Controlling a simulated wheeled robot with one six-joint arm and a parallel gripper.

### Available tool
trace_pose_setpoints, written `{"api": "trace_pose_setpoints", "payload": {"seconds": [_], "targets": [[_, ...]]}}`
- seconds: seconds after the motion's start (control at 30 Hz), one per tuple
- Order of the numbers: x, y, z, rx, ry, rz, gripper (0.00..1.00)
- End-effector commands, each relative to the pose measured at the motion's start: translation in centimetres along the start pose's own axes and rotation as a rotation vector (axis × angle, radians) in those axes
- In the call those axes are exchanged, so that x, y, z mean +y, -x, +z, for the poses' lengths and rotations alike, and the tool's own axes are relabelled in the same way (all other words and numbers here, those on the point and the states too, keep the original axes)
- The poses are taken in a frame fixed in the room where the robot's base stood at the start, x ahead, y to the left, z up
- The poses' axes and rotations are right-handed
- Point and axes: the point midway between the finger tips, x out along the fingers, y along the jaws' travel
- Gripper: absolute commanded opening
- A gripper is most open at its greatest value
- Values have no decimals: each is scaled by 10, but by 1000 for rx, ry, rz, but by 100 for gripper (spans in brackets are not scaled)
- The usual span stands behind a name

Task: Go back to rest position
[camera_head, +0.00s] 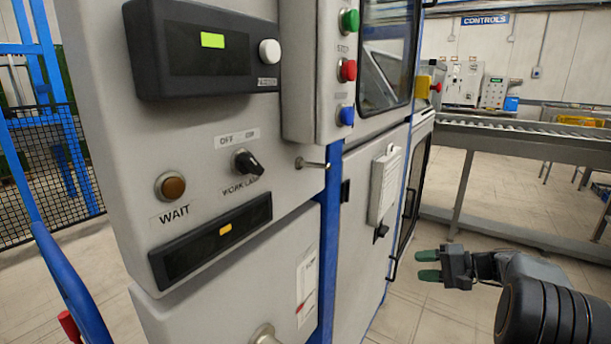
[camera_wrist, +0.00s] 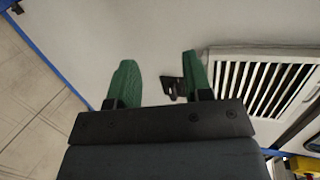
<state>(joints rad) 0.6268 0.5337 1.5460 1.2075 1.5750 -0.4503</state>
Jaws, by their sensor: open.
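My gripper (camera_head: 428,265) is at the lower right of the head view, its green fingers pointing left toward the machine cabinet. A gap shows between the fingers, with nothing held. In the wrist view my gripper (camera_wrist: 156,82) is open and empty, with its two green fingers apart. Beyond the fingers is a pale cabinet face with a black latch (camera_wrist: 172,88) and a slatted vent (camera_wrist: 265,85). I cannot tell the exact distance from fingers to cabinet, but no contact shows.
The control cabinet (camera_head: 110,80) fills the left and middle, with a black selector knob (camera_head: 247,162), an amber WAIT lamp (camera_head: 171,187) and green (camera_head: 350,20) and red (camera_head: 347,70) buttons. A roller conveyor (camera_head: 530,135) stands behind at right. Some floor (camera_head: 440,225) is clear between.

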Motion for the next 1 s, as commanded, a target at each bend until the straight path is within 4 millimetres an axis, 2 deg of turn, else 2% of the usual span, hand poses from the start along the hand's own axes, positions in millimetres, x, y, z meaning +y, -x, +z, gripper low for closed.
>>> {"api": "trace_pose_setpoints", "payload": {"seconds": [0.03,0.17,0.27,0.3,0.4,0.5,0.6,0.7,0.8,1.0], "targets": [[-25,-3,14,-16,3,47,46],[-64,-16,54,-58,9,208,46],[-101,-23,98,-86,35,376,46],[-116,-24,119,-94,56,453,46],[-146,-19,169,-100,128,643,46],[-169,-8,211,-86,225,805,46],[-186,7,243,-61,334,934,46],[-198,21,266,-30,439,1026,46],[-207,31,281,-2,528,1087,46],[-213,43,293,32,635,1145,46]]}}
